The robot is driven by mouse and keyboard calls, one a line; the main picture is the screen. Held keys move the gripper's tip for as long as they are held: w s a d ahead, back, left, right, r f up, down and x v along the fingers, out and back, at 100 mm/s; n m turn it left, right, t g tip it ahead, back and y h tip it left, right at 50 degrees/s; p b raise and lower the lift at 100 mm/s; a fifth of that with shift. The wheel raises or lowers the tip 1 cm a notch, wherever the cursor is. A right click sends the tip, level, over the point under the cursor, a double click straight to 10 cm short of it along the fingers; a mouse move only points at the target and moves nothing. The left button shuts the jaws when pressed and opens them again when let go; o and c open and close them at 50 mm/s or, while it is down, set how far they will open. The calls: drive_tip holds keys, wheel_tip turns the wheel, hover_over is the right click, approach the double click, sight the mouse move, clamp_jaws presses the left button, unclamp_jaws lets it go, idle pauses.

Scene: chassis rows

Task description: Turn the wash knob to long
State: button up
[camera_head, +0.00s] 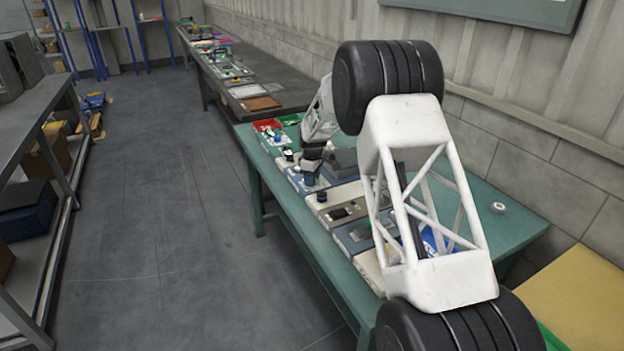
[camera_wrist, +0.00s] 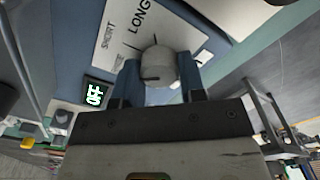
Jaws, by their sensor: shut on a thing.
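The wash knob (camera_wrist: 158,64) is a pale grey round knob on a white label plate (camera_wrist: 178,36) in the wrist view. The plate carries the words SHORT and LONG above and to the left of the knob. My gripper (camera_wrist: 158,82) is shut on the knob, with one blue finger on each side. A short dark mark shows on the knob, but I cannot tell which word it points at. In the head view my gripper (camera_head: 311,172) is low over the row of panels on the green table, and the knob is hidden there.
A small dark display with lit letters, seemingly OFF (camera_wrist: 96,95), sits left of the knob. The green table (camera_head: 505,228) holds several panels in a row. A small white round thing (camera_head: 497,208) lies at its right. My white arm link hides part of the table.

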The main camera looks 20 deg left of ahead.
drive_tip(key=m, duration=1.3)
drive_tip(key=shift+m, duration=0.3)
drive_tip(key=m, duration=0.4)
drive_tip(key=shift+w+m, duration=0.1)
drive_tip(key=shift+m, duration=0.2)
drive_tip(key=o, duration=0.9)
drive_tip(key=shift+r, duration=0.15)
drive_tip(key=shift+r, duration=3.75)
